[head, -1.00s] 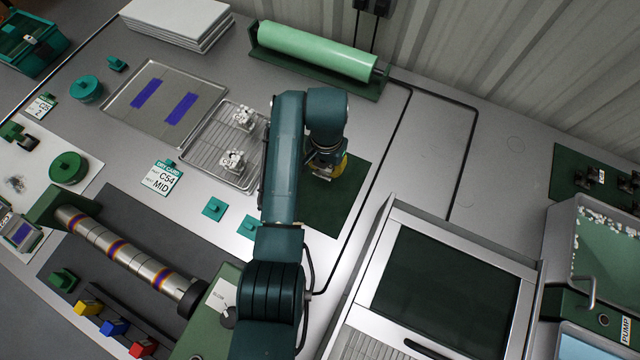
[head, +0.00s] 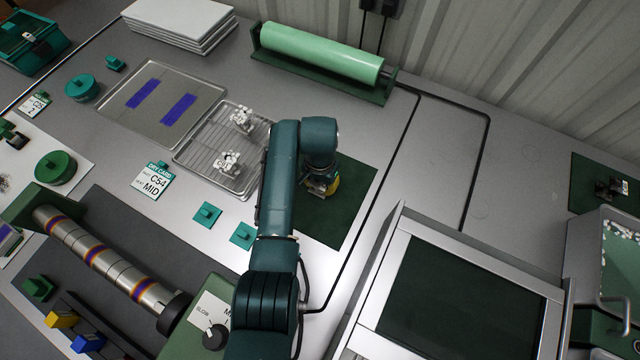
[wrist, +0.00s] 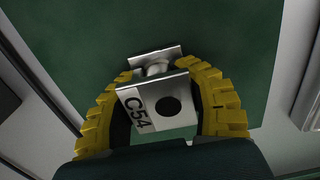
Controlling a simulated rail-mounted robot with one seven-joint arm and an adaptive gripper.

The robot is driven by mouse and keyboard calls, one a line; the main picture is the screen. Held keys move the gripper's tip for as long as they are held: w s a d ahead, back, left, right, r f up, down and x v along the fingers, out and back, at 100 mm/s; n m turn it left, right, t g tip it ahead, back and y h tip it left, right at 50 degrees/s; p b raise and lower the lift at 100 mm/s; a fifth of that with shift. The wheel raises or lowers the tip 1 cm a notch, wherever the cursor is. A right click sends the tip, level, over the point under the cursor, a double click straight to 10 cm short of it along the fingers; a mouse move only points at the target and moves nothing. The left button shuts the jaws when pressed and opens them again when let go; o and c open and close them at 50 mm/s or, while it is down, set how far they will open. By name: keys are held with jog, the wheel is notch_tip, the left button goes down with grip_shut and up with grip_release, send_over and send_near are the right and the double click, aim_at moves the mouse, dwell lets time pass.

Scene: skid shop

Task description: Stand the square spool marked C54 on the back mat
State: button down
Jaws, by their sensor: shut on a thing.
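The square spool marked C54 (wrist: 158,105) is between the yellow fingers of my gripper (wrist: 160,108) in the wrist view. Its near white square plate carries the C54 label and a black round hole; a second plate shows beyond a narrow core. My gripper is shut on it. In the head view my gripper (head: 322,186) is over a dark green mat (head: 345,215), which also fills much of the wrist view (wrist: 215,35). My arm and fingers hide most of the spool there. I cannot tell whether the spool touches the mat.
A wire rack (head: 203,150) with white pieces stands left of my arm, near a tray (head: 150,118) with blue strips. A green roll (head: 320,52) lies at the back. A framed dark panel (head: 455,290) is at right front; another green mat (head: 590,190) lies far right.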

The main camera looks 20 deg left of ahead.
jog(key=shift+f, duration=0.15)
jog(key=c, duration=0.7)
grip_release()
notch_tip(320, 180, up, 12)
jog(key=p, duration=0.4)
jog(key=shift+r, duration=0.2)
